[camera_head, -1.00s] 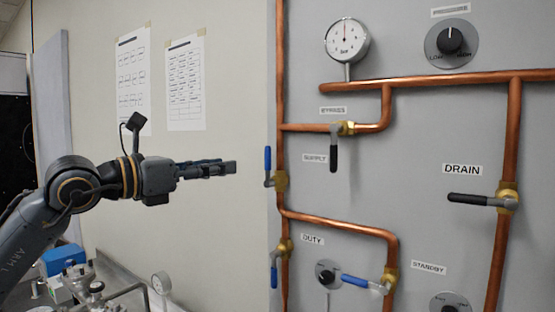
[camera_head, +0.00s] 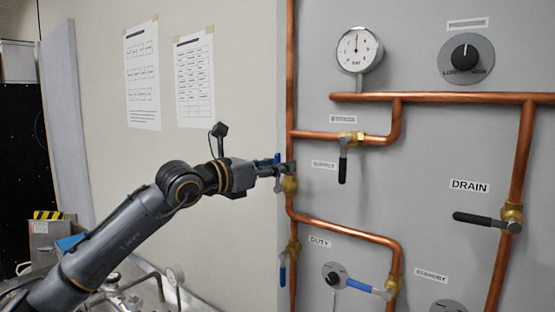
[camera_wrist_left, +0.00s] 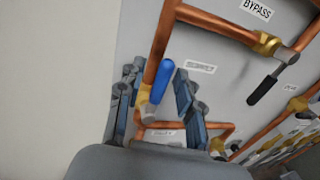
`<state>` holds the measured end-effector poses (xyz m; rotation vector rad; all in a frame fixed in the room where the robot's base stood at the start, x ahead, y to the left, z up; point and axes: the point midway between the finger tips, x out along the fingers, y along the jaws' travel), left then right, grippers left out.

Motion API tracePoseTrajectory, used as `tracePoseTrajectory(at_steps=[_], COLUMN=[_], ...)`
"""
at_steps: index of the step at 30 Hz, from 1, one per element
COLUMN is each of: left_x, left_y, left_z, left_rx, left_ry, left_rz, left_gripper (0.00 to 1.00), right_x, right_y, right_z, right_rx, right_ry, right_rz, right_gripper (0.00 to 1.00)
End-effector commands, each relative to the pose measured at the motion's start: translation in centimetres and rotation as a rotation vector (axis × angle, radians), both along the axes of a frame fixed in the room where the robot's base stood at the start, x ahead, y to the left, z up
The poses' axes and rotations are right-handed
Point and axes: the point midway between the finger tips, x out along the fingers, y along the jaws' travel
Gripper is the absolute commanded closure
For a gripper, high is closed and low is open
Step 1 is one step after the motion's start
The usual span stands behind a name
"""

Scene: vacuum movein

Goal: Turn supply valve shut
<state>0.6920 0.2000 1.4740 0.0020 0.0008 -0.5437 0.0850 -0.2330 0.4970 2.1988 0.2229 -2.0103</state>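The supply valve (camera_head: 290,186) sits on the left copper riser, a brass body with a blue lever that points up along the pipe. Its blue lever (camera_wrist_left: 160,80) shows clearly in the left wrist view, next to the SUPPLY label (camera_wrist_left: 200,66). My left gripper (camera_head: 288,168) is at the valve in the head view and partly covers the lever. In the left wrist view its fingers (camera_wrist_left: 157,88) are open, one on each side of the lever, with gaps visible. My right gripper is in neither view.
The bypass valve (camera_head: 350,138) with a black lever is right of my gripper. The duty valve (camera_head: 293,248) is below. The drain valve (camera_head: 511,215), standby valve (camera_head: 392,286) and gauge (camera_head: 357,50) are farther along the panel.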

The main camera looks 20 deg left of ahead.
Motion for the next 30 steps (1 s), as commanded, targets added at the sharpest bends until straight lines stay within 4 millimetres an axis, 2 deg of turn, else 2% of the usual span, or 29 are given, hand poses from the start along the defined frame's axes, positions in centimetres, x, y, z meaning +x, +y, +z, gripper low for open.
tracePoseTrajectory(at_steps=[8, 13, 30], left_x=[0.08, 0.07, -0.08], left_y=[-0.05, -0.04, -0.37], left_z=[-0.01, 0.0, -0.16], left_rx=[-0.001, -0.001, 0.054], left_ry=[-0.001, -0.001, -0.021], left_rz=[0.0, 0.0, -0.001], left_gripper=[0.66, 1.0, 1.0], right_x=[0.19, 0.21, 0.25], right_y=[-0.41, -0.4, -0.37], right_z=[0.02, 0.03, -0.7], right_rx=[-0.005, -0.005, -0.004], right_ry=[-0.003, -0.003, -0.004], right_rz=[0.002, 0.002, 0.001], right_gripper=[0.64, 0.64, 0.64])
